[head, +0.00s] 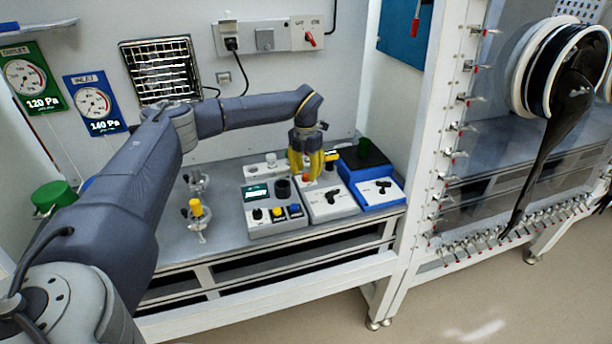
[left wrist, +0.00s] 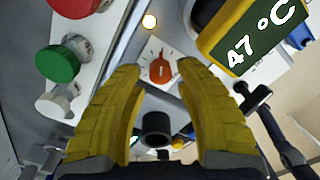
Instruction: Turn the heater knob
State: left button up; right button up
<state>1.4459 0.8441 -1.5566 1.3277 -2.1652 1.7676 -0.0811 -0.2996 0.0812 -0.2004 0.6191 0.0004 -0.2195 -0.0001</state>
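The heater knob is most likely the orange-red pointer knob (left wrist: 160,70) on a white dial plate with tick marks, in the left wrist view. My left gripper (left wrist: 158,72) has its two yellow fingers spread, with clear gaps between them and the knob. The knob shows between the fingertips; I cannot tell whether the tips reach down to its level. In the head view my left gripper (head: 306,172) points down over the grey box (head: 330,208), and its fingers hide most of the knob. A green display (left wrist: 255,35) in a yellow frame reads 47 °C. My right gripper is in neither view.
A box with buttons (head: 262,229) stands left of the grey box, and a blue box (head: 365,200) stands right. A black T-handle (left wrist: 255,97) is near the right finger. A white frame post (head: 415,180) bounds the right.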

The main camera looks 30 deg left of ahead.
aim_at(306, 175)
pick_arm(q)
notch_tip(306, 175, up, 10)
jog(key=shift+r, duration=0.15)
dwell(0.3)
dwell(0.4)
